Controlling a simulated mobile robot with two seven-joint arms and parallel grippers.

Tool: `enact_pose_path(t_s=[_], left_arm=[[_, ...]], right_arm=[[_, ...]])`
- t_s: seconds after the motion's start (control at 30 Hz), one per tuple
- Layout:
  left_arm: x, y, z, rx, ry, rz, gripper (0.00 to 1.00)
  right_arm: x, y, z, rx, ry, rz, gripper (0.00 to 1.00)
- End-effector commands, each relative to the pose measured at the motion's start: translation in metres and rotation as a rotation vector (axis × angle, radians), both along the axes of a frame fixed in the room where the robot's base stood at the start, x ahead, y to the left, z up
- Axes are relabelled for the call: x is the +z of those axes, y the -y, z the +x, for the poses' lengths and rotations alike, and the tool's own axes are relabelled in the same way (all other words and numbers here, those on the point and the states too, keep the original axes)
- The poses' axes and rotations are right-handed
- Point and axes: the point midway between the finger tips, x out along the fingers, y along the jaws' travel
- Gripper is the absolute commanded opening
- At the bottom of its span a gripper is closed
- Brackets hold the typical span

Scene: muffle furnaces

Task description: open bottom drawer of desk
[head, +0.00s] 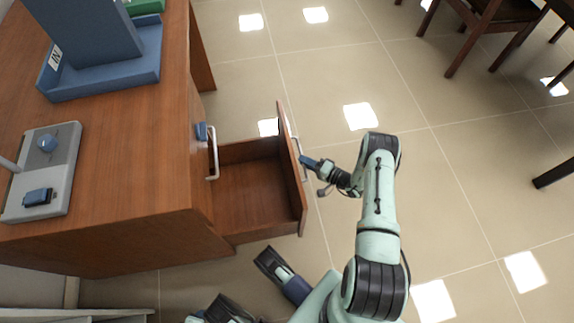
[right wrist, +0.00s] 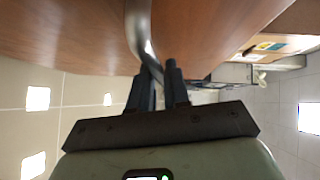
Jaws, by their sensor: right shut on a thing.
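The wooden desk (head: 130,165) fills the left of the head view. Its bottom drawer (head: 245,195) is pulled out, and the inside looks empty. The drawer's front panel (head: 290,170) faces right and carries a metal handle (head: 300,158). My right gripper (head: 306,162) is at this handle. In the right wrist view, the fingers (right wrist: 160,85) are shut on the curved metal handle (right wrist: 140,35), with the brown wood panel just beyond. An upper handle (head: 213,155) sits on the closed part of the desk front above the open drawer.
Blue holders (head: 105,75) and a grey device (head: 42,170) stand on the desktop. A dark wooden chair (head: 490,30) is at the top right. The tiled floor (head: 465,160) to the right of the drawer is clear. Parts of my own body show at the bottom.

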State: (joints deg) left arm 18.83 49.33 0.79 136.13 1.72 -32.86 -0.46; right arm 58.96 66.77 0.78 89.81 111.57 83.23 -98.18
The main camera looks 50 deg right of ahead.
Motion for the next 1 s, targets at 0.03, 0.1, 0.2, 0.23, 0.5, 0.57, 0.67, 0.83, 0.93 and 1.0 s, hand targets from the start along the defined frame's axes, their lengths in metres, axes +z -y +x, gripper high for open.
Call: enact_pose_path(t_s=[0.03,0.1,0.2,0.23,0.5,0.57,0.67,0.83,0.93,1.0], left_arm=[[-0.004,-0.001,-0.003,0.001,-0.009,0.000,0.51],[-0.006,-0.001,-0.006,0.002,-0.019,-0.001,0.51],[-0.008,-0.001,-0.009,0.002,-0.029,-0.002,0.51],[-0.009,-0.001,-0.009,0.002,-0.031,-0.002,0.51],[-0.009,-0.001,-0.011,0.003,-0.036,-0.002,0.51],[-0.009,-0.001,-0.011,0.003,-0.036,-0.002,0.51],[-0.009,-0.001,-0.010,0.003,-0.036,-0.002,0.51],[-0.009,-0.001,-0.010,0.003,-0.035,-0.002,0.51],[-0.009,-0.001,-0.010,0.002,-0.035,-0.002,0.51],[-0.009,-0.001,-0.010,0.002,-0.035,-0.002,0.51]], right_arm=[[-0.002,0.006,-0.006,0.000,-0.003,-0.001,0.00],[-0.002,0.012,-0.011,0.000,-0.003,0.001,0.00],[-0.002,0.019,-0.015,0.001,-0.003,0.000,0.00],[-0.001,0.020,-0.016,0.001,-0.003,0.000,0.00],[-0.001,0.022,-0.018,0.001,-0.003,0.001,0.00],[-0.001,0.022,-0.018,0.001,-0.003,0.001,0.00],[-0.001,0.022,-0.018,0.001,-0.003,0.001,0.00],[-0.001,0.022,-0.018,0.001,-0.002,0.000,0.38],[-0.001,0.022,-0.017,0.001,-0.002,0.000,0.38],[0.000,0.022,-0.017,0.000,-0.002,0.000,0.38]])
